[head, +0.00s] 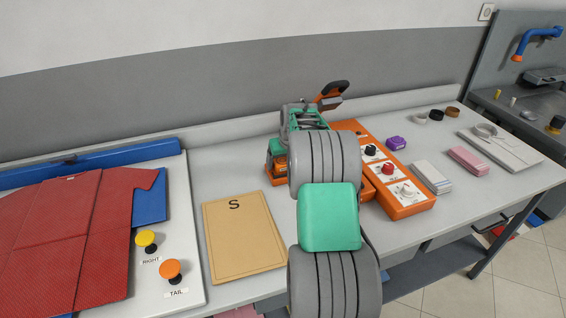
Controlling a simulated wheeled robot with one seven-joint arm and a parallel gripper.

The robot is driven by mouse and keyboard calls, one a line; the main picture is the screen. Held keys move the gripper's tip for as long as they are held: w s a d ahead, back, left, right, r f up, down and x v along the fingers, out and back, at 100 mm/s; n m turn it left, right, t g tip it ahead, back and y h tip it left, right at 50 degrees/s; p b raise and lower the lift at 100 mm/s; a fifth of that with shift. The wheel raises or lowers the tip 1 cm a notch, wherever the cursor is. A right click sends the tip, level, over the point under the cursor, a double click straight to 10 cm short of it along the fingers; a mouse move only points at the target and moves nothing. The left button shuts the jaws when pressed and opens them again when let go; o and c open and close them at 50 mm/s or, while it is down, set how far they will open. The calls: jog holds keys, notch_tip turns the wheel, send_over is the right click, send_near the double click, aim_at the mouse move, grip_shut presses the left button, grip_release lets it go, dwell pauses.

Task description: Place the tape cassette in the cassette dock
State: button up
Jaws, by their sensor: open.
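My arm rises through the middle of the head view and hides part of the table behind it. My gripper (308,118) is at its far end, over the back of the table, mostly seen from behind. Its fingertips are hidden, and no held thing shows. The orange panel (408,207) carries black, red and white knobs and runs behind my arm. I cannot make out the cassette dock. An orange and green part (277,160) shows left of my arm.
A black and orange handle (331,95) stands up behind my arm. A tan board marked S (240,240) lies left of it. Further left are a red garment (70,240) and yellow and orange knobs. White and pink stacks (467,160) and several rings lie to the right.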

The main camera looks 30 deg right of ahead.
jog(key=b+v, duration=0.2)
jog(key=v, duration=1)
jog(key=s+a+r, duration=0.2)
jog(key=s+a, duration=0.1)
jog(key=a, duration=0.7)
jog(key=s+a+f+n, duration=0.1)
jog(key=s+a+f, duration=0.2)
jog(key=s+a, duration=0.6)
jog(key=s+a+f+n+g+y, duration=0.1)
jog(key=s+a+f, duration=0.3)
jog(key=s+a, duration=0.6)
jog(key=shift+s+a+n, duration=0.35)
jog(key=shift+s+n, duration=0.15)
jog(key=shift+s, duration=0.45)
jog(key=shift+f, duration=0.15)
jog(key=shift+c, duration=0.3)
